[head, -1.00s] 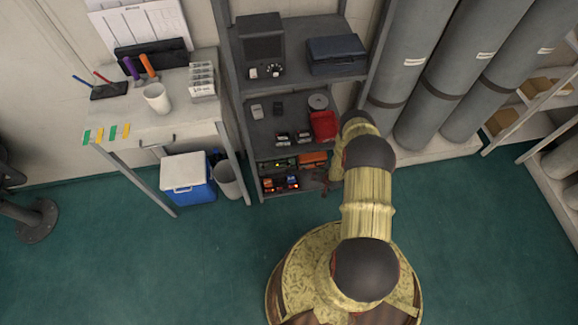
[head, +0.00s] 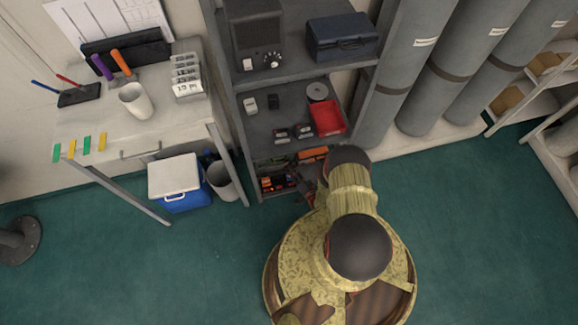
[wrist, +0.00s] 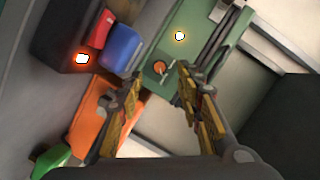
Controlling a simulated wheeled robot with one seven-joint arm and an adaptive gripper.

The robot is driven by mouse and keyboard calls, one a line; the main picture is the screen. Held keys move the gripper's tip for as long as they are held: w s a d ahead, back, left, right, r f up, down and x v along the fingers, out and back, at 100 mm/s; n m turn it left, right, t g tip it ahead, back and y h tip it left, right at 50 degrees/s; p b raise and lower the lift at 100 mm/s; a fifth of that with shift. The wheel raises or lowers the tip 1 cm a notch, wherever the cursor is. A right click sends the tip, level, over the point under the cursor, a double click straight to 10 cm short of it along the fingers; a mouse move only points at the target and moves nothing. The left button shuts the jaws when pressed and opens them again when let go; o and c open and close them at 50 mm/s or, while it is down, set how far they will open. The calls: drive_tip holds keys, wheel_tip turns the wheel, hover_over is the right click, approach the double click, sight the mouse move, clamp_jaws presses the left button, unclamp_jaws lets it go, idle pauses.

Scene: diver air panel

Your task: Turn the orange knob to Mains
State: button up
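In the wrist view an orange knob (wrist: 159,67) sits on a green panel (wrist: 205,45), with a small dark pointer beside it. A lit white lamp (wrist: 180,36) is on the same panel. My gripper (wrist: 159,76) is open, one finger on each side of the knob in the picture. Nothing is between the fingers, and I cannot tell how far the tips are from the knob. The panel's lettering is not readable, so the knob's setting is unclear. In the head view my gripper (head: 303,190) is small beside the lower shelves, and the knob cannot be made out.
An orange box (wrist: 100,112), a blue block (wrist: 122,48) and a dark box (wrist: 68,38) with a glowing light lie left of the panel. The shelf unit (head: 240,125) holds a red tray (head: 328,117). A blue cooler (head: 180,182) stands left; floor around my base is clear.

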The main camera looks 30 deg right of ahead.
sight(287, 161)
drive_tip(key=shift+b+x, duration=0.45)
drive_tip(key=shift+x, duration=1.4)
drive_tip(key=shift+c, duration=0.4)
drive_tip(key=c, duration=0.7)
clamp_jaws()
